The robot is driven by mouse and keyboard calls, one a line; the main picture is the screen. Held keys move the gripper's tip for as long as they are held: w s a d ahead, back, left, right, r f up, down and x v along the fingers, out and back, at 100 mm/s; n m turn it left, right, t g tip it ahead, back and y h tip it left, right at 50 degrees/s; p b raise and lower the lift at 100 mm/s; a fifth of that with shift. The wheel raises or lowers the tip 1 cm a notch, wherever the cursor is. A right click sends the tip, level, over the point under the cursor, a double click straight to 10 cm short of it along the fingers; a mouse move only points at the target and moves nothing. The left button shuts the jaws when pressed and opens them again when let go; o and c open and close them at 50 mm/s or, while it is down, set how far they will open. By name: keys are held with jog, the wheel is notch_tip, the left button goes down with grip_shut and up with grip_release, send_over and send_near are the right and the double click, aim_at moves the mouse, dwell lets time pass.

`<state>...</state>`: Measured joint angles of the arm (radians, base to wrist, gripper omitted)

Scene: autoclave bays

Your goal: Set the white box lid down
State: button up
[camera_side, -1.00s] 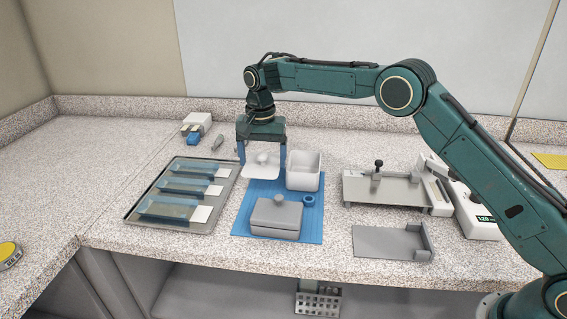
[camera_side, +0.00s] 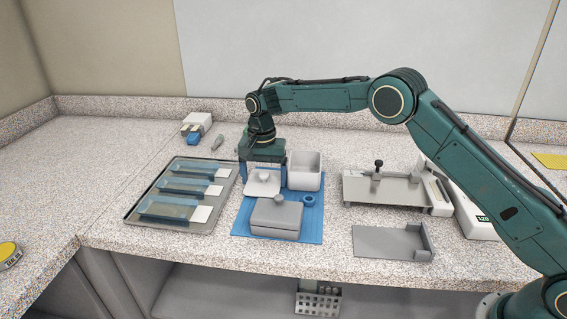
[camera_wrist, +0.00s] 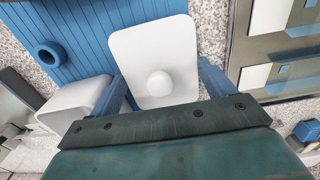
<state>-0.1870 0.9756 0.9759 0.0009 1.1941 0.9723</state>
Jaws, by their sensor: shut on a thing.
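My gripper (camera_side: 264,172) is shut on the white box lid (camera_side: 263,183), one finger at each side of it. The lid lies flat with its round knob up, low over the back left of the ribbed blue mat (camera_side: 244,221). I cannot tell whether it touches the mat. In the wrist view the lid (camera_wrist: 150,50) shows between the two blue fingers of my gripper (camera_wrist: 165,85). The open white box (camera_side: 305,171) stands just right of my gripper; it also shows in the wrist view (camera_wrist: 72,102).
A grey lidded box (camera_side: 275,219) and a blue ring (camera_side: 309,200) sit on the mat in front. A metal tray (camera_side: 135,217) with blue-and-white pouches lies left. A grey sealer-like device (camera_side: 385,189) and a grey plate (camera_side: 388,242) stand right.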

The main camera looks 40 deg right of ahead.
aim_at(263, 173)
jog(key=shift+f, duration=0.1)
jog(key=o, duration=1.1)
jog(key=shift+c, duration=0.2)
notch_tip(263, 173, up, 12)
jog(key=shift+r, duration=0.25)
jog(key=shift+r, duration=0.1)
